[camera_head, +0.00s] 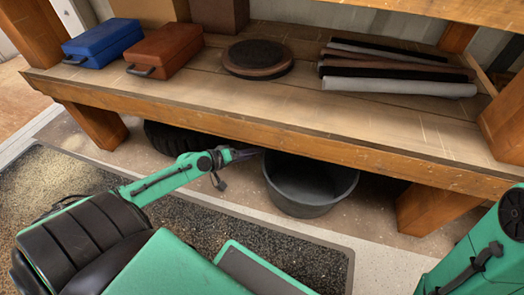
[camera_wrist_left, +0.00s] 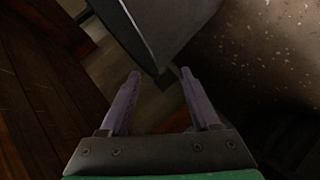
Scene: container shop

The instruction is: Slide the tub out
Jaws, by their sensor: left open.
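A dark grey round tub (camera_head: 312,208) stands on the floor under the front edge of the wooden bench, its back part hidden by the bench. My left gripper (camera_head: 250,154) reaches in from the left, beside the tub's left rim. In the left wrist view its two purple fingers (camera_wrist_left: 160,75) are apart. A grey wall with a pale edge, seemingly the tub (camera_wrist_left: 170,25), comes down close to the fingertips. I cannot tell whether it touches them. My right gripper is not in view.
The wooden bench (camera_head: 250,118) overhangs the tub, with thick legs on both sides. A dark rounded object (camera_head: 165,138) lies under it at left. Blue (camera_head: 102,40) and brown (camera_head: 166,48) cases, round discs (camera_head: 258,58) and rolls (camera_head: 400,88) lie on top. A dark floor mat (camera_head: 290,248) is in front.

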